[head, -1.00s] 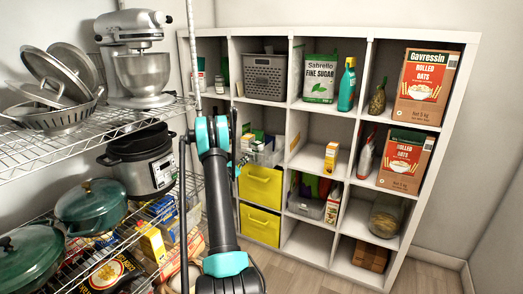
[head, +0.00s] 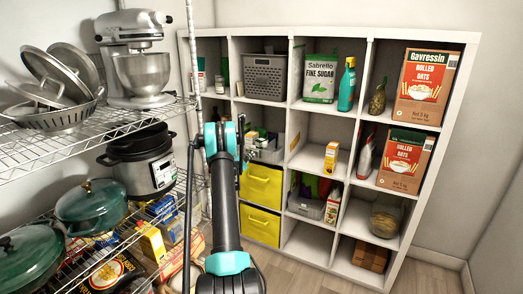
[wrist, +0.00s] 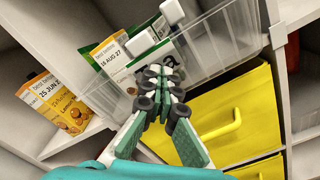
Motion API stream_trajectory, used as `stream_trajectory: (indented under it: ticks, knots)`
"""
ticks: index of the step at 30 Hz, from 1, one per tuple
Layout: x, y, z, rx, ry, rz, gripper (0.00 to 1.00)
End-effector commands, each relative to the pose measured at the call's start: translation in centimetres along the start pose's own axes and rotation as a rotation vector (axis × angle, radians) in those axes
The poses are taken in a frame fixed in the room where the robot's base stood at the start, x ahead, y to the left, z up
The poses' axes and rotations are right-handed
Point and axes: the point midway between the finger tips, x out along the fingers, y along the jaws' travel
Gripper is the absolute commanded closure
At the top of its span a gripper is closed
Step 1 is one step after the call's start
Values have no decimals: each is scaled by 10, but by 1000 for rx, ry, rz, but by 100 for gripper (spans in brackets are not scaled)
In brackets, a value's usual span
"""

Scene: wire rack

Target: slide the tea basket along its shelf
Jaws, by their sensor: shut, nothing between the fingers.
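The tea basket is a clear plastic bin holding upright packets and boxes. It sits on the shelf above the yellow bins in the head view (head: 270,156) and fills the upper middle of the wrist view (wrist: 225,42). My gripper (wrist: 163,82) has its dark-jointed fingers together, with nothing between them. The fingers overlap the basket's front wall in the wrist view; I cannot tell whether they touch it. In the head view my gripper (head: 243,150) is at the basket's left side, partly hidden by my arm.
Two yellow bins (head: 261,186) fill the cubbies below. A yellow carton (head: 331,157) stands in the cubby to the right. A grey basket (head: 265,77) is above. A wire rack (head: 70,142) with pots and a mixer stands close on the left.

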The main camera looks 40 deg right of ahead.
Motion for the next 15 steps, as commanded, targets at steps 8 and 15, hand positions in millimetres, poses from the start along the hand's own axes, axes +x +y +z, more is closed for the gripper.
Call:
stream_trajectory:
  ticks: [8,15]
  knots:
    - [21,-1,1,0,-1,-1,100]
    - [38,0,0,0,-1,-1,100]
